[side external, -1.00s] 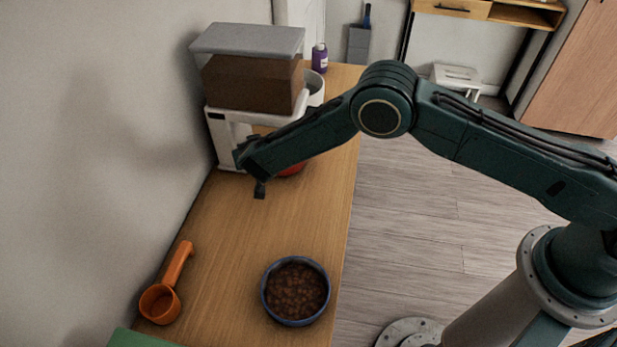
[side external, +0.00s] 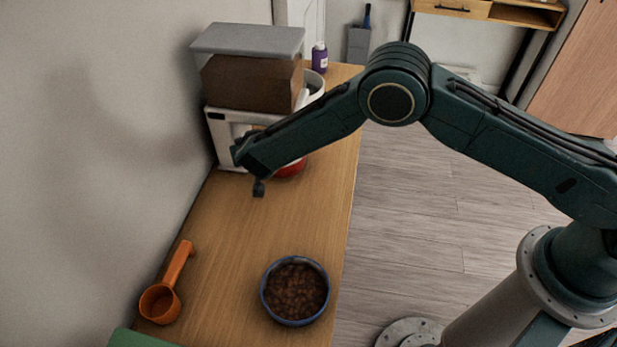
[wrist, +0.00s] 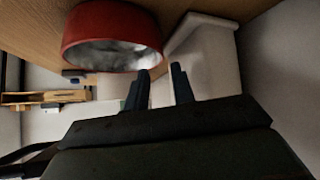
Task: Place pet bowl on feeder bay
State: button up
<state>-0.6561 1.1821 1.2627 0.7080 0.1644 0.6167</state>
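A red bowl (side external: 291,168) stands on the wooden counter in front of the feeder, partly hidden by my arm. In the wrist view the red bowl (wrist: 108,28) is at the top, its pale, shiny interior looking empty. The feeder (side external: 250,75) has a grey lid, brown contents and a white base; its bay is largely hidden by my arm. My gripper (side external: 258,188) is low over the counter, left of the red bowl. In the wrist view my gripper (wrist: 160,68) has its fingers apart with nothing between them, just beside the bowl's rim and apparently not holding it.
A blue bowl of brown kibble (side external: 295,291) sits near the counter's right edge. An orange scoop (side external: 165,290) lies at the left by the wall. A purple bottle (side external: 319,57) and a white container (side external: 316,82) stand at the back. The middle counter is clear.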

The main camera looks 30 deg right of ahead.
jog(key=v, duration=0.9)
jog(key=shift+s+r, duration=0.15)
jog(key=shift+s, duration=0.15)
jog(key=shift+a, duration=0.15)
jog(key=shift+r, duration=0.1)
jog(key=s+d+r+n+g+y, duration=0.1)
jog(key=s+d+r+n+y, duration=0.15)
jog(key=r, duration=0.45)
jog(key=s+d+r+n+y, duration=0.1)
jog(key=d+r+y, duration=0.15)
jog(key=r, duration=0.55)
jog(key=s+d+r+g, duration=0.1)
jog(key=s+d+r, duration=0.7)
jog(key=d, duration=0.4)
jog(key=s+d+r, duration=0.1)
jog(key=s+d, duration=0.4)
jog(key=s, duration=0.7)
jog(key=s+d+r+g+h, duration=0.1)
jog(key=s+d, duration=0.5)
jog(key=s, duration=0.6)
jog(key=shift+s+d, duration=0.15)
jog(key=shift+s, duration=0.25)
